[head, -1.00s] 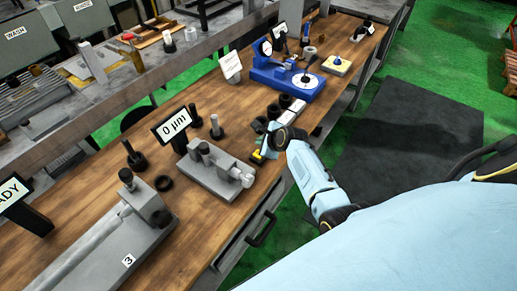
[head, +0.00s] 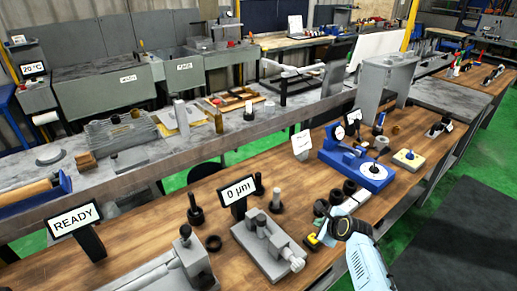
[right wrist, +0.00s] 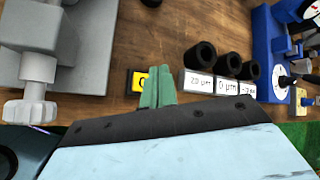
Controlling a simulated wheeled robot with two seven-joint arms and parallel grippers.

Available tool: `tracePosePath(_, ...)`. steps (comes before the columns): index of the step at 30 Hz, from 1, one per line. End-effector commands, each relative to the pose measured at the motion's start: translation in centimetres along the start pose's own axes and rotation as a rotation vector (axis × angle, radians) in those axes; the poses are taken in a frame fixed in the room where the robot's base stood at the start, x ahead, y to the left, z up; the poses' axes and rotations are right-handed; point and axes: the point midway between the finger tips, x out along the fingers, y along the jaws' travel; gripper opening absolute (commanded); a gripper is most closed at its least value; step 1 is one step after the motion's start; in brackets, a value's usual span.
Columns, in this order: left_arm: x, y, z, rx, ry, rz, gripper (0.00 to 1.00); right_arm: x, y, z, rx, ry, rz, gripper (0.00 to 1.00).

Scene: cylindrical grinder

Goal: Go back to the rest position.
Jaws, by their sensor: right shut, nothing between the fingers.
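My right gripper (head: 326,230) is over the front part of the wooden bench, beside a small yellow-and-black block (head: 311,241). In the right wrist view its green fingers (right wrist: 157,88) are together with nothing between them. The yellow block shows right beside the fingertips in that view (right wrist: 138,82); I cannot tell whether they touch. My left gripper is in neither view.
A grey measuring fixture (head: 268,245) with a "0 µm" display (head: 237,191) stands left of the gripper. Black rings (right wrist: 227,66) with labelled blocks and a blue gauge stand (head: 352,165) are to the right. Open floor lies beyond the bench's front edge.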

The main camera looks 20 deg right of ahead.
Motion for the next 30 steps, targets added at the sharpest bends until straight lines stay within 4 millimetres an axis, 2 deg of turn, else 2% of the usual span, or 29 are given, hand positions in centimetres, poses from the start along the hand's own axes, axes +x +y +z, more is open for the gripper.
tracePosePath(4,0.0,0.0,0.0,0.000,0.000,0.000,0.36,-0.8,0.8,-0.3,-0.103,0.011,0.017,0.00)
tracePosePath(8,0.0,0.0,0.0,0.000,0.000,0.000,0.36,-3.1,3.4,-1.0,-0.408,0.036,0.074,0.00)
tracePosePath(14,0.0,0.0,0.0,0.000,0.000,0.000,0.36,-9.4,9.5,-1.6,-1.066,0.042,0.230,0.00)
tracePosePath(19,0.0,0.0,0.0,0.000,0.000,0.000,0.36,-15.9,14.4,-1.4,-1.576,-0.012,0.365,0.00)
tracePosePath(24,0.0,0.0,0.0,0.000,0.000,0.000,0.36,-20.8,17.3,-1.0,-1.898,-0.082,0.451,0.00)
tracePosePath(30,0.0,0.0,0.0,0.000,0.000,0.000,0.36,-25.0,19.3,-0.7,-2.137,-0.158,0.512,0.00)
